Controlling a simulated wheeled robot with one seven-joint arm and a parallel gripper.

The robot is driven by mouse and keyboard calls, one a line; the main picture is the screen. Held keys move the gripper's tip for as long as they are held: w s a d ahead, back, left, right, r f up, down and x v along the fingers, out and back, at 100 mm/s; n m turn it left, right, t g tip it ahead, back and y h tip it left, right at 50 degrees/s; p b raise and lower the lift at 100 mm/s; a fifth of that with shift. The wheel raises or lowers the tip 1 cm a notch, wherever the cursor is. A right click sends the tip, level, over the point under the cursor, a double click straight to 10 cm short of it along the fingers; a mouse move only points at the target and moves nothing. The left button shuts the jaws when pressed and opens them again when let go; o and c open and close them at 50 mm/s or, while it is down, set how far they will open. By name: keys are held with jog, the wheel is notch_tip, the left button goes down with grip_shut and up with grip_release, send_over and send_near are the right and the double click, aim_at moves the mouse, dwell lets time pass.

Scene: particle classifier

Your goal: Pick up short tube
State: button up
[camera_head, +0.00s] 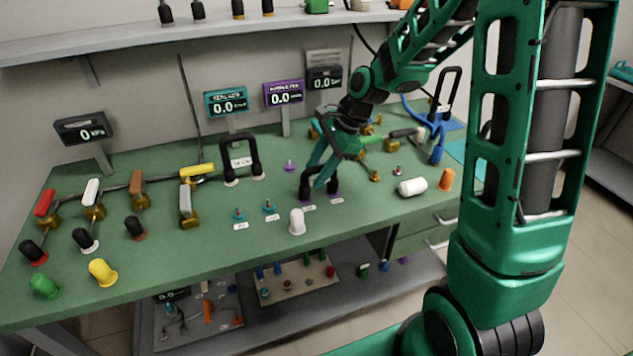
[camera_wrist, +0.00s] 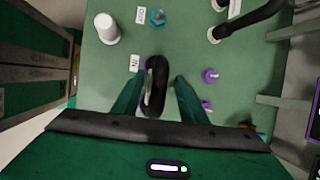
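A short black arched tube (camera_head: 306,184) stands on the green bench top, its ends at purple fittings. In the wrist view the tube (camera_wrist: 157,85) is seen from above and lies between my two fingers. My gripper (camera_head: 325,172) is over the bench, pointing down at this tube. In the wrist view my gripper (camera_wrist: 160,77) is open, with a finger on each side of the tube and gaps visible between.
A larger black arched tube (camera_head: 240,150) stands to the left. A white cap (camera_head: 297,222), teal fittings (camera_head: 269,206) and a purple fitting (camera_head: 290,166) are nearby. A white cylinder (camera_head: 412,187) and orange cap (camera_head: 446,179) are to the right. Display panels line the back.

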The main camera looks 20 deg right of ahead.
jog(key=shift+f, duration=0.15)
grip_shut()
jog(key=shift+w+r, duration=0.1)
jog(key=shift+r, duration=0.35)
notch_tip(320, 180, up, 4)
jog(key=shift+f, duration=0.2)
jog(key=s+a+r, duration=0.6)
jog(key=s+a, duration=0.2)
jog(key=shift+a+r, duration=0.3)
jog(key=shift+a, duration=0.05)
